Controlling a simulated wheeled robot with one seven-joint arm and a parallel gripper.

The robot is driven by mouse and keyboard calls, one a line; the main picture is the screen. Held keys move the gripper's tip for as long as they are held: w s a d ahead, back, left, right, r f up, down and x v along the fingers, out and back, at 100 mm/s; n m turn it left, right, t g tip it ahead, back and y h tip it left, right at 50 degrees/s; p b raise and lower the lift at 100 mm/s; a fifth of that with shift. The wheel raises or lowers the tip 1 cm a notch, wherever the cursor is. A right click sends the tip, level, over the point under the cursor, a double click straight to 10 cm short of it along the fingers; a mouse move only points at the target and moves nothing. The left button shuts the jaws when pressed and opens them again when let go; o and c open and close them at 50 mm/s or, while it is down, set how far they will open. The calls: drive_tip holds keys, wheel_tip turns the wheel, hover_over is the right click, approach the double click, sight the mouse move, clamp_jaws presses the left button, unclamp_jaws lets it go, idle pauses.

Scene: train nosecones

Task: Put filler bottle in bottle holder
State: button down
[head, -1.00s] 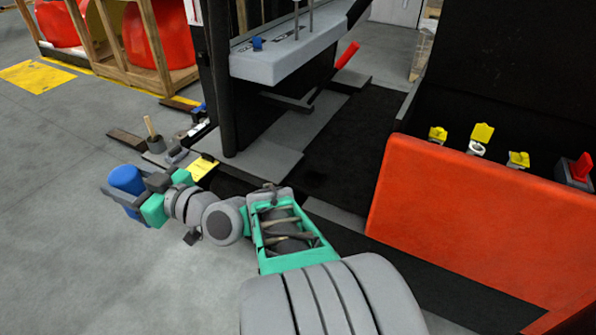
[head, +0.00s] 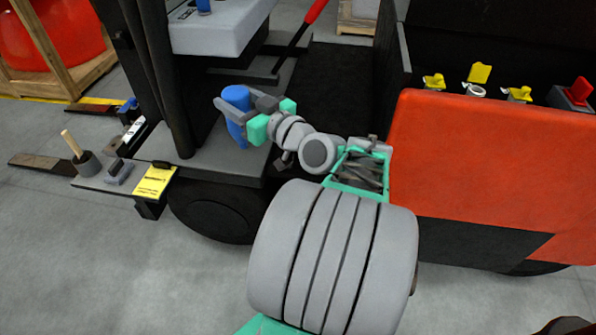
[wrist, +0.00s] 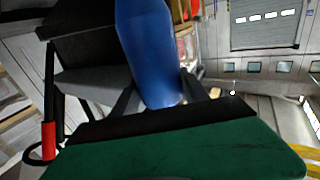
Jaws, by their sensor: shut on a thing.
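The blue filler bottle (head: 236,97) is held in my gripper (head: 242,111), whose fingers are shut on its sides. In the head view it is close to upright, slightly tilted, in front of the grey console and over the vehicle's dark step area. In the wrist view the bottle (wrist: 150,50) stands out between the two dark fingers (wrist: 160,98). I cannot make out for certain which part is the bottle holder. A small blue item (head: 204,6) sits on the grey console (head: 222,28).
A grey side platform (head: 110,182) carries a pot with a wooden-handled tool (head: 85,161) and a yellow label (head: 154,180). A black post (head: 165,85) stands left of my gripper. The orange body panel (head: 480,160), with yellow caps (head: 480,73) behind it, is at right.

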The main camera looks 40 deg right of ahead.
drive_tip(key=s+d+f+m+h+b, duration=0.1)
drive_tip(key=s+d+f+h+b, duration=0.1)
drive_tip(key=d, duration=0.5)
drive_tip(key=s+d+f+m+h+b, duration=0.1)
drive_tip(key=s+d+f+h+b, duration=0.1)
drive_tip(key=s+d+f+b, duration=0.2)
drive_tip(key=s+d+f, duration=0.2)
drive_tip(key=s+d, duration=0.1)
drive_tip(key=s, duration=0.1)
drive_tip(key=shift+d, duration=0.3)
drive_tip(key=shift+r, duration=0.1)
